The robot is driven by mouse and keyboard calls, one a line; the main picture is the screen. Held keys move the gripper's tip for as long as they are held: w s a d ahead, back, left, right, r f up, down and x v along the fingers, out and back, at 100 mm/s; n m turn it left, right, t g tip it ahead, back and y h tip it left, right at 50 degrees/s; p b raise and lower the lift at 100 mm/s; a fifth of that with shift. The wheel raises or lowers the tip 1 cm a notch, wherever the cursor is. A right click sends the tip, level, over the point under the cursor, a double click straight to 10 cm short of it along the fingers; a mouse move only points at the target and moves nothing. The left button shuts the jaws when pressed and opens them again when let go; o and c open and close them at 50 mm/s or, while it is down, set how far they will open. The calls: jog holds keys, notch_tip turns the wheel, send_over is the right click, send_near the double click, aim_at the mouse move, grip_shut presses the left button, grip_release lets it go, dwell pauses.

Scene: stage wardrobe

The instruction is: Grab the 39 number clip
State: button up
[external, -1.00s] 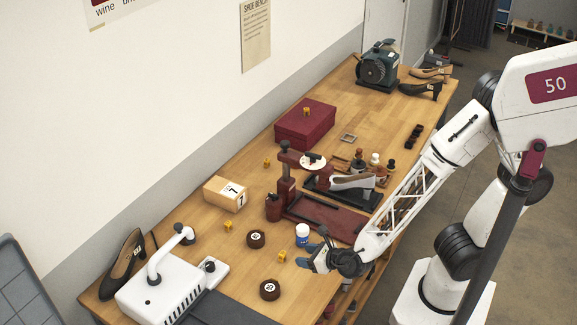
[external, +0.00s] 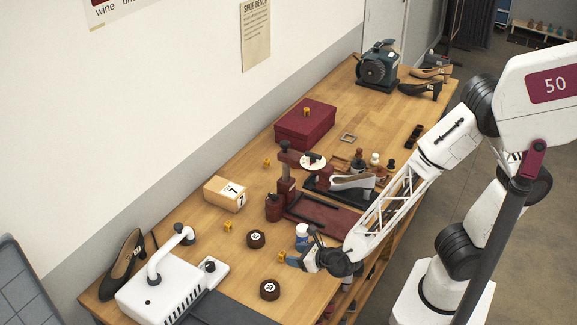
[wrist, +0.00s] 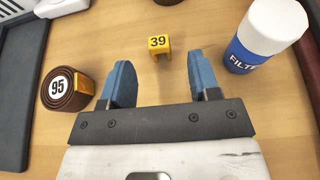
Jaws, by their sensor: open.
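The yellow clip marked 39 (wrist: 159,47) stands on the wooden bench in the wrist view, a little beyond the fingertips and between their lines. In the external view the small yellow clip (external: 282,257) shows just left of my gripper (external: 297,249). In the wrist view my gripper (wrist: 158,75) is open, its two blue fingers apart with nothing between them.
A white and blue filter bottle (wrist: 262,38) stands close to the right finger. A brown roll marked 95 (wrist: 66,88) is left of the left finger. A dark tray (wrist: 20,80) lies at far left. Bare wood surrounds the clip.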

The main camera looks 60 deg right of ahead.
aim_at(284, 251)
jog(key=shift+x, duration=2)
jog(key=shift+c, duration=0.3)
jog(key=c, duration=0.9)
